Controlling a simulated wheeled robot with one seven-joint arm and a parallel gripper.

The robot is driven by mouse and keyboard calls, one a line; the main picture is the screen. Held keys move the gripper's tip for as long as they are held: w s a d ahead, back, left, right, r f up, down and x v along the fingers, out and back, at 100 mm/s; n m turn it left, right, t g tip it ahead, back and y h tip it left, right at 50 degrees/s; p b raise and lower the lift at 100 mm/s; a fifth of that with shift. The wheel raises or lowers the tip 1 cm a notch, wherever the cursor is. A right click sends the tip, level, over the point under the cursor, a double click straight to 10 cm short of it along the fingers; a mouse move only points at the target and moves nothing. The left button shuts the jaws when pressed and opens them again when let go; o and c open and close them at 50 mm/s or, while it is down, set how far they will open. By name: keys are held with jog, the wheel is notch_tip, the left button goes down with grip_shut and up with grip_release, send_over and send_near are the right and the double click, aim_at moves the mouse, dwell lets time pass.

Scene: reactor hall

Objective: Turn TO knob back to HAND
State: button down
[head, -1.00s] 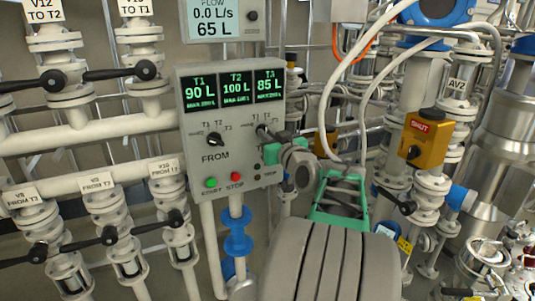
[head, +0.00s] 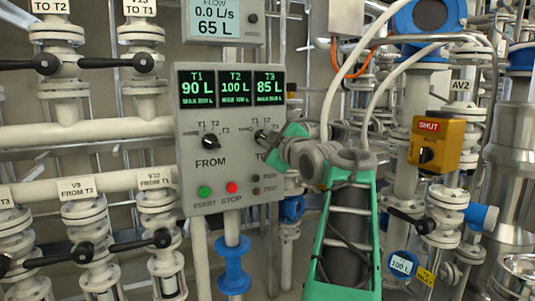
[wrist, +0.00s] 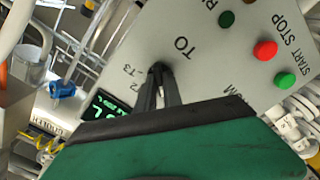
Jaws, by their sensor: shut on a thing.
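The grey control panel (head: 219,165) carries a FROM knob (head: 211,141) and, to its right, the TO knob (head: 262,136). My gripper (head: 272,140) reaches in from the right and its fingertips are at the TO knob. In the wrist view my gripper (wrist: 158,84) is shut on the TO knob (wrist: 157,68), just beside the "TO" lettering. The fingers hide most of the knob, and its exact pointing is hard to tell. The HAND mark by the TO knob is too small and partly covered to read clearly.
The green START button (head: 204,192) and red STOP button (head: 232,188) sit below the knobs. Displays (head: 235,87) show T1 90 L, T2 100 L, T3 85 L. A yellow SHUT box (head: 431,142) and hoses stand to the right. Valves and pipes (head: 75,215) fill the left.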

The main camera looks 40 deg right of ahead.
jog(key=shift+f+n+b, duration=0.15)
jog(key=shift+n+b, duration=0.4)
jog(key=shift+n, duration=0.15)
jog(key=c, duration=1.5)
grip_release()
jog(key=v, duration=0.8)
